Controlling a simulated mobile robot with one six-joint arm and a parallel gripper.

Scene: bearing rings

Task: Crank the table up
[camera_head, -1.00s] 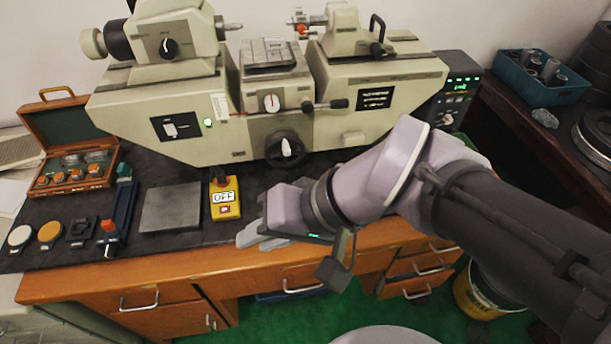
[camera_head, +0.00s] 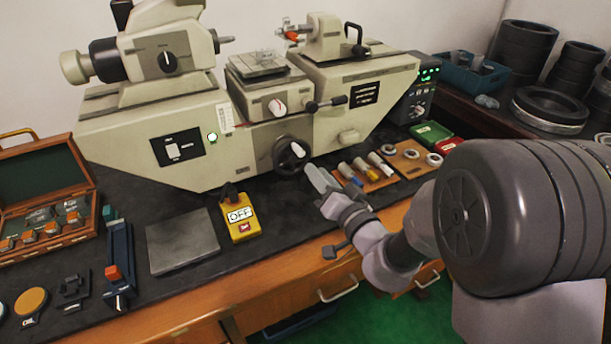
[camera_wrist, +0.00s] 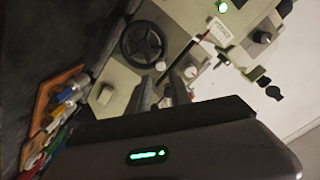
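The beige measuring machine (camera_head: 150,135) stands on the dark bench mat. Its small table (camera_head: 258,64) sits at the middle, above a block with a white dial (camera_head: 277,106). Below is the black handwheel (camera_head: 285,158) with a pale crank knob (camera_head: 298,150); the handwheel also shows in the wrist view (camera_wrist: 128,42), with the knob (camera_wrist: 161,66) at its rim. My gripper (camera_head: 316,172) is just right of and below the handwheel, apparently not touching it. In the wrist view my gripper (camera_wrist: 162,78) has two fingers with a gap between them, empty, pointing toward the knob.
A wooden tray (camera_head: 410,152) of rings and several coloured-handled tools (camera_head: 362,170) lie right of my gripper. A yellow OFF switch box (camera_head: 240,222) and a grey plate (camera_head: 182,242) lie to the left. A lever (camera_head: 325,104) sticks out above the handwheel.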

